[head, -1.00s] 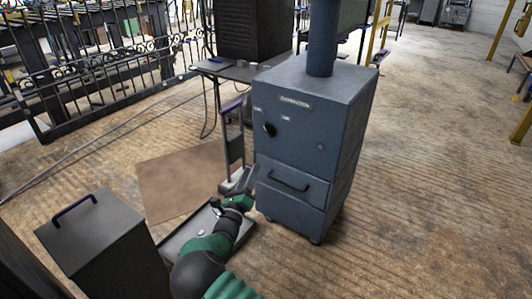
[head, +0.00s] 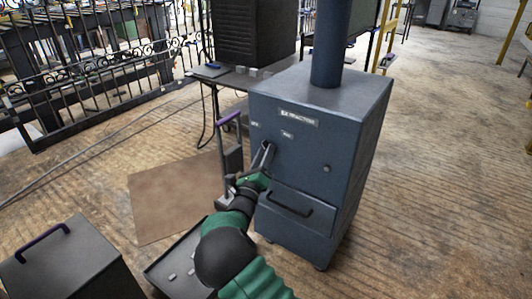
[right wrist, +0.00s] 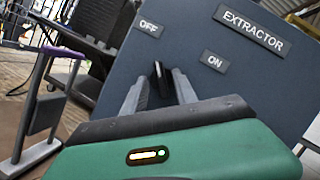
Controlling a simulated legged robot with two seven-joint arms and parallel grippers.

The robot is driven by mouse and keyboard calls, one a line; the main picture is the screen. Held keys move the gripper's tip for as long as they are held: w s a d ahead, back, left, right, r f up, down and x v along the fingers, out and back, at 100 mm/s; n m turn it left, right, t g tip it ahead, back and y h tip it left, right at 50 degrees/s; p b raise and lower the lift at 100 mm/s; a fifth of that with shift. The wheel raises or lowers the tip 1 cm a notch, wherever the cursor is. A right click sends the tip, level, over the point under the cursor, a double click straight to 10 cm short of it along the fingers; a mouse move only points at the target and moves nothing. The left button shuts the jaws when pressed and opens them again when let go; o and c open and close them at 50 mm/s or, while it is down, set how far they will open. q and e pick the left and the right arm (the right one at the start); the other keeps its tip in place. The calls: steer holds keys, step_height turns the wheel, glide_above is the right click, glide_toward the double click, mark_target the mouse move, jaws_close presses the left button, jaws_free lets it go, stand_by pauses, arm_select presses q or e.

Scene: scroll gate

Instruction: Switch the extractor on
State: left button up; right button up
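The extractor (head: 300,150) is a blue-grey cabinet with a flue on top and a drawer low on its front. Its sign (right wrist: 254,31) reads EXTRACTOR, with an OFF label (right wrist: 149,28) at upper left and an ON label (right wrist: 215,62) at right. A black knob (right wrist: 160,76) sits below and between these labels, pointing roughly up towards OFF. My right gripper (head: 264,156) is at the cabinet front; in the right wrist view its open fingers (right wrist: 161,84) stand either side of the knob. Contact is unclear. My left gripper is not in view.
A dustpan with a purple handle (head: 231,145) stands left of the extractor. A grey tray (head: 168,266) lies near my right arm. A dark box with a purple handle (head: 75,265) is at lower left. A brown mat (head: 170,195) lies on the floor. Floor at right is clear.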

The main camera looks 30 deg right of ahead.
steer(key=shift+c, duration=0.9)
jaws_close()
steer(key=shift+m, duration=0.4)
steer(key=shift+w+a+f+m+g+h+p, duration=0.1)
steer(key=shift+m+g+h+p, duration=0.4)
steer(key=shift+m+g, duration=2.15)
steer(key=shift+w+a+m+g+h+p, duration=0.15)
steer(key=shift+m+g+h, duration=0.6)
steer(key=shift+m, duration=3.95)
steer(key=shift+w+f+m+g+h+p, duration=0.2)
steer(key=shift+m+g+h, duration=1)
steer(key=shift+m, duration=2.45)
steer(key=shift+s+r+g+y, duration=0.1)
steer(key=shift+r+g+y, duration=0.15)
steer(key=shift+y, duration=0.2)
steer(key=shift+g, duration=0.25)
